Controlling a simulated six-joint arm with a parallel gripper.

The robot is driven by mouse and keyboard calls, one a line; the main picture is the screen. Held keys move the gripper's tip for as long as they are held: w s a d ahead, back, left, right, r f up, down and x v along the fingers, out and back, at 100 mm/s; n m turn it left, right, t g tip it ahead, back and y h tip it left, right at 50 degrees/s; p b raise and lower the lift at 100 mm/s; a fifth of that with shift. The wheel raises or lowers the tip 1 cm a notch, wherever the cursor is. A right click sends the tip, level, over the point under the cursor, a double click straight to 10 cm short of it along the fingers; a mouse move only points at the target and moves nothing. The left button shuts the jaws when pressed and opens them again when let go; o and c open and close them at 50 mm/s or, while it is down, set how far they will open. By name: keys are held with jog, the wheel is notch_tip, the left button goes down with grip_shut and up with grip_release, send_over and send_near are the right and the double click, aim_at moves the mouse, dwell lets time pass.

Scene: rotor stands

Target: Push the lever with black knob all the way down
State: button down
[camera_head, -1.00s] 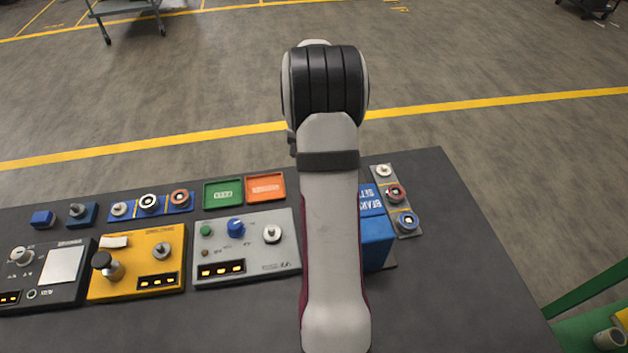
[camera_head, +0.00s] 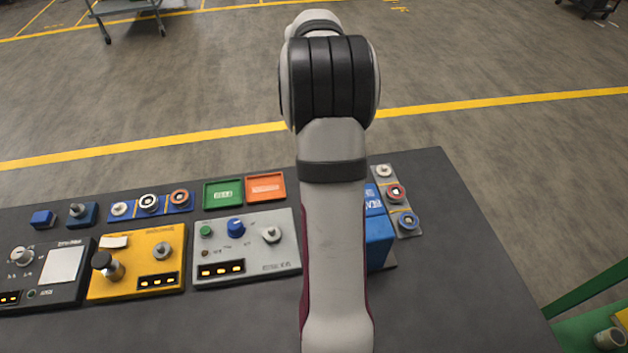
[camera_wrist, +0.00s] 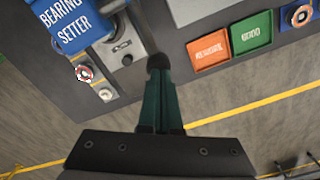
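The blue box marked "BEARING SETTER" (camera_wrist: 72,22) is at the upper left of the wrist view. In the head view this blue box (camera_head: 378,240) is partly behind my arm. A dark grey lever bar (camera_wrist: 140,27) runs beside it in the wrist view. It ends in a round black knob (camera_wrist: 158,62). My gripper (camera_wrist: 160,82) has its green fingers close together, with their tips at the knob in the picture. I cannot tell whether they touch it. In the head view my arm hides the gripper and the lever.
A grey panel (camera_head: 285,262) and a yellow panel (camera_head: 137,281) with another black knob stand to the left. Green (camera_head: 223,193) and orange (camera_head: 265,186) trays lie behind the grey panel. A strip of ringed parts (camera_head: 397,194) lies right of the blue box. The table's right side is clear.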

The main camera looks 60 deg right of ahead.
jog(key=shift+r, duration=2.7)
jog(key=a+r+n, duration=0.3)
jog(key=a+n, duration=0.2)
jog(key=a, duration=1.9)
jog(key=s+a+f+n+y, duration=0.1)
jog(key=s+a+f+n, duration=0.3)
jog(key=s+a, duration=1)
jog(key=shift+s+f+y, duration=0.35)
jog(key=shift+f+y, duration=0.05)
jog(key=shift+f, duration=0.55)
